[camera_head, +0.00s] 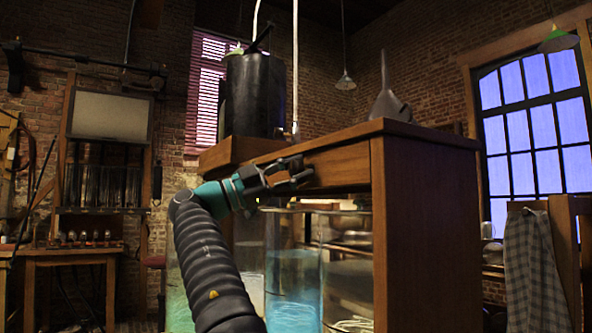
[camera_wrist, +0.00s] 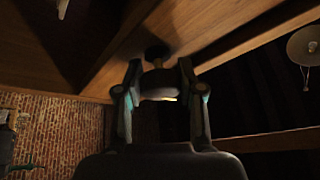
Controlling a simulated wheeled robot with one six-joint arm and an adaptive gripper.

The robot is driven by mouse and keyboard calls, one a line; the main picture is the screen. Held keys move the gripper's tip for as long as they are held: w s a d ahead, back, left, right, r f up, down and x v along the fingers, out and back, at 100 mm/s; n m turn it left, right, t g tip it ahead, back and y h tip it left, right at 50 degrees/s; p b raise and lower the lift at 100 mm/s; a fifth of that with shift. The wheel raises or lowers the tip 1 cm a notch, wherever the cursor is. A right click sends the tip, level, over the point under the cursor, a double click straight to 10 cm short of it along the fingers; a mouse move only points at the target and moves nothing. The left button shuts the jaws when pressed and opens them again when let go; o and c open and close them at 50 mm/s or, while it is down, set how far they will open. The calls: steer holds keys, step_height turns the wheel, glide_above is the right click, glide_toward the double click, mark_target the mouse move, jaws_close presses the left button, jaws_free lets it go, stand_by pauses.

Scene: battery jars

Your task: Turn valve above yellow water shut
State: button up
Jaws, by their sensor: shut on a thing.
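My gripper (camera_head: 290,174) is at the front face of the wooden cabinet (camera_head: 342,167), above the glass jars. In the wrist view, the fingers of my gripper (camera_wrist: 158,78) are on both sides of a small dark valve knob (camera_wrist: 156,52) with a paler part below it, and are shut on it. The knob sits against the wood and cannot be made out in the head view. Below, one jar holds blue water (camera_head: 292,285) and one at the left holds greenish water (camera_head: 178,305). Which water is yellow, I cannot tell.
A black cylindrical vessel (camera_head: 254,95) and a grey funnel-like object (camera_head: 388,95) stand on the cabinet top. The cabinet's side panel (camera_head: 428,235) stands right of the jars. A checked cloth (camera_head: 535,270) hangs at the right.

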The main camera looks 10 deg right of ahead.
steer(key=shift+f, duration=0.1)
steer(key=o, duration=1.2)
steer(key=shift+c, duration=0.2)
steer(key=v, duration=0.7)
steer(key=shift+a, duration=0.2)
steer(key=shift+s+f, duration=0.1)
